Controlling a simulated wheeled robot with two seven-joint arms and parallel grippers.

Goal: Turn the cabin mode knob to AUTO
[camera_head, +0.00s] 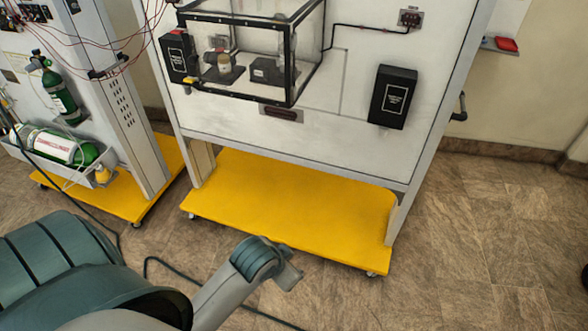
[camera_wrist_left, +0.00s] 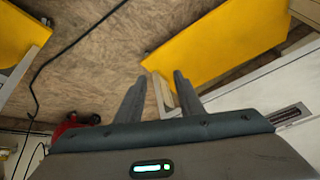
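The cabin mode knob cannot be made out in either view. The white trainer panel (camera_head: 330,110) stands upright in the head view, with a clear black-framed box (camera_head: 250,50) on its upper part. A black box with a white label (camera_head: 394,97) is on the panel's right side, and a smaller black box with a red top (camera_head: 177,55) is at its left edge. My left gripper (camera_wrist_left: 159,78) shows in the left wrist view with its two fingers apart and nothing between them. My right gripper is in neither view.
A yellow wheeled base (camera_head: 290,200) juts out under the panel. A second stand at left holds green cylinders (camera_head: 60,95) and red wires, on its own yellow base (camera_head: 120,195). A dark cable (camera_head: 160,262) lies on the floor.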

